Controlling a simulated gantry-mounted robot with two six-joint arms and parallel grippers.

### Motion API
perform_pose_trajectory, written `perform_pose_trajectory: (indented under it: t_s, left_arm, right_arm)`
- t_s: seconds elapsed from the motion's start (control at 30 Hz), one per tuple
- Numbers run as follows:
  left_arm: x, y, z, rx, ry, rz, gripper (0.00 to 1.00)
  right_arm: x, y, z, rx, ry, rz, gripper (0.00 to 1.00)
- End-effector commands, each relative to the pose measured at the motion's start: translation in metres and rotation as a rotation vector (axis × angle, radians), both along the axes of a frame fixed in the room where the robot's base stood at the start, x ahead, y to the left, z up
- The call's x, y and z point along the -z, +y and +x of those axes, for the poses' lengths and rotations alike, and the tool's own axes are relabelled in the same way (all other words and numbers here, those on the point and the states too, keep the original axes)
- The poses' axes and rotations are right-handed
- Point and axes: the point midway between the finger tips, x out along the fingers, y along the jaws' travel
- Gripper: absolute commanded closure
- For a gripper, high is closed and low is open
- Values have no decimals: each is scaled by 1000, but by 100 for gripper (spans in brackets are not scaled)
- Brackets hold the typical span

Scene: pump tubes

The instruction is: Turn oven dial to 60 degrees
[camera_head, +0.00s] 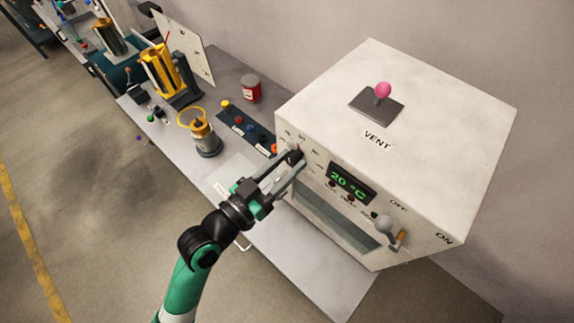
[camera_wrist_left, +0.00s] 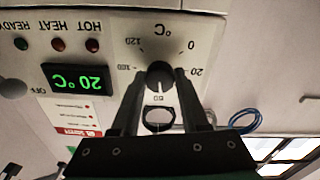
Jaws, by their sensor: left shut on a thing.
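The white oven (camera_head: 400,100) stands on the bench at the right. Its dark round dial (camera_wrist_left: 160,75) sits on the front panel, with a ring of printed temperature marks around it; the wrist view shows it upside down. My left gripper (camera_head: 297,159) is shut on the dial, one finger on each side, and it also shows in the wrist view (camera_wrist_left: 162,80). I cannot clearly tell which mark the dial points to. The green display (camera_head: 348,184) reads 20 °C. My right gripper is not in view.
A lever (camera_head: 384,226) sits between OFF and ON labels on the oven front. A pink-knobbed vent lever (camera_head: 382,92) is on top. A yellow-ringed container (camera_head: 205,137), a red can (camera_head: 251,89) and a button panel (camera_head: 246,128) stand left of the oven.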

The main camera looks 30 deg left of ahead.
Motion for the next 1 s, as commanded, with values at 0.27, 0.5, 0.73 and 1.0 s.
perform_pose_trajectory:
  t_s: [0.27, 0.5, 0.73, 1.0]
  left_arm:
    - [1, 0, 0, 1, -28, 115, 100]
    - [1, 0, 0, 1, -35, 147, 100]
    - [0, 0, 0, 1, -36, 148, 100]
    - [0, 0, 0, 1, -35, 147, 27]
  right_arm:
    - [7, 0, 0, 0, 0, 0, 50]
    - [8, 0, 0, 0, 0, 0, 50]
    - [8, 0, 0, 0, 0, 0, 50]
    - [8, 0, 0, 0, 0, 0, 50]
